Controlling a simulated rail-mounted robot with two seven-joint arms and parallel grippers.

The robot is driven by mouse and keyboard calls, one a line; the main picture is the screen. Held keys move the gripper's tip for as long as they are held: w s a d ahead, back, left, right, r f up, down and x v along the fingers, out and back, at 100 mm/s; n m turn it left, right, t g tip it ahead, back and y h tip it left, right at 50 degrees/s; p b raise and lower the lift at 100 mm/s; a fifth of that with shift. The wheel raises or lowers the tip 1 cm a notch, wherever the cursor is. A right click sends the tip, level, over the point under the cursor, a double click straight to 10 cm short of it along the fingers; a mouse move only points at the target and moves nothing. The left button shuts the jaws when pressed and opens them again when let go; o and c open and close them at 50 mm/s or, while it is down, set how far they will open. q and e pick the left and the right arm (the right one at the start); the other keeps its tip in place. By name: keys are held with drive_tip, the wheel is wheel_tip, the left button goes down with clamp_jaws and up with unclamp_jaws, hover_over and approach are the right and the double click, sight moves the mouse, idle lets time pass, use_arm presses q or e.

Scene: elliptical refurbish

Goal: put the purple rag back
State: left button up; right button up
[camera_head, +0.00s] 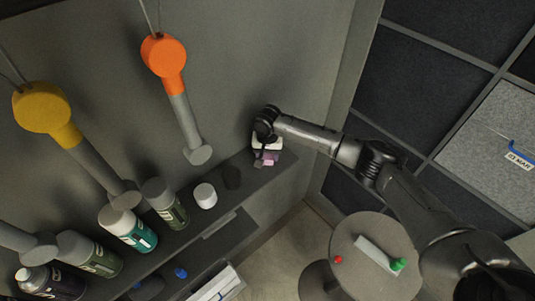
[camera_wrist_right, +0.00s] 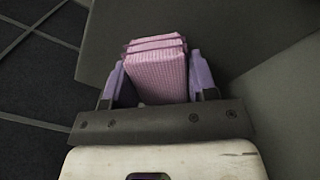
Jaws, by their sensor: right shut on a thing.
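The purple rag (camera_wrist_right: 157,72) is a folded, pinkish-purple textured cloth with several layers. In the right wrist view it sits between the two purple fingers of my right gripper (camera_wrist_right: 155,85), which is shut on it. In the head view my right gripper (camera_head: 266,155) is at the right end of the dark wall shelf (camera_head: 262,180), with the rag (camera_head: 268,160) small and partly covered by the gripper. I cannot tell whether the rag touches the shelf. My left gripper is not in view.
An orange hanging tool (camera_head: 164,58) and a yellow one (camera_head: 42,108) hang above. A round stool (camera_head: 345,262) stands lower right.

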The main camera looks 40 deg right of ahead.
drive_tip(key=o, duration=0.8)
drive_tip(key=shift+f, duration=0.1)
wheel_tip(320, 180, up, 12)
drive_tip(key=shift+r, duration=0.15)
idle(0.3)
